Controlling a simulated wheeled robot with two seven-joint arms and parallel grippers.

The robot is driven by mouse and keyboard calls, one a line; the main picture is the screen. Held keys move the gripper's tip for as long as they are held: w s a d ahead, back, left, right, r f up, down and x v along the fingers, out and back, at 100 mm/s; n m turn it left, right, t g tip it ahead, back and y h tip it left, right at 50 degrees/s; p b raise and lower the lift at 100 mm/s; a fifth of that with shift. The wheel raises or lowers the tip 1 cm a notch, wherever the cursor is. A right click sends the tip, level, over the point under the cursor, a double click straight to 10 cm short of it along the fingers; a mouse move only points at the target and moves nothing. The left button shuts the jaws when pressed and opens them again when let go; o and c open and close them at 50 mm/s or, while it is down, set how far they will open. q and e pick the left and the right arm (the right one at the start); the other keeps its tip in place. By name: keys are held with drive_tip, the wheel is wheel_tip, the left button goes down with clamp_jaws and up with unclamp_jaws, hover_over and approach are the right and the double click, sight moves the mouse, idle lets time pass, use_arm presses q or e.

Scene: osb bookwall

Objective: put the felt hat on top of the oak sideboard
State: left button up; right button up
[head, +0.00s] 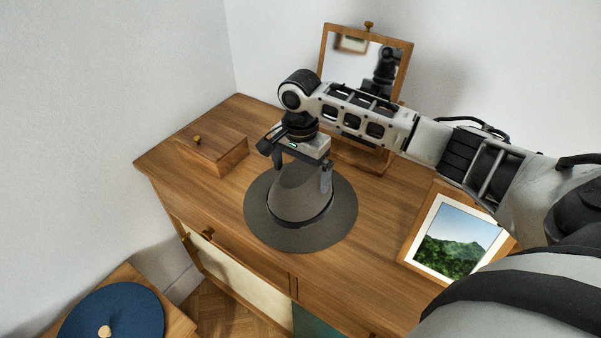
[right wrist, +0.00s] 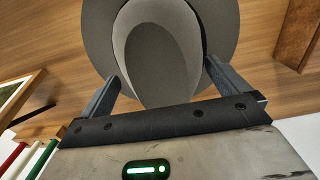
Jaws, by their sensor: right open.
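The grey felt hat (head: 300,232) sits brim down on the top of the oak sideboard (head: 365,250), close to its front edge. Its crown (head: 300,190) points up under my right gripper (head: 301,170). The right gripper is open, with one finger on each side of the upper crown. In the right wrist view the hat (right wrist: 160,45) lies between and beyond the two spread fingers (right wrist: 166,88). I cannot tell whether the fingers touch the felt. My left gripper is not in view.
A wooden box (head: 213,150) stands left of the hat. A framed mirror (head: 345,65) stands at the back. A framed landscape picture (head: 455,240) lies to the right, near my right arm. A low wooden piece (head: 125,275) with a blue disc (head: 115,312) is at lower left.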

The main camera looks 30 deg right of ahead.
wheel_tip(320, 180, up, 11)
idle(0.3)
idle(0.5)
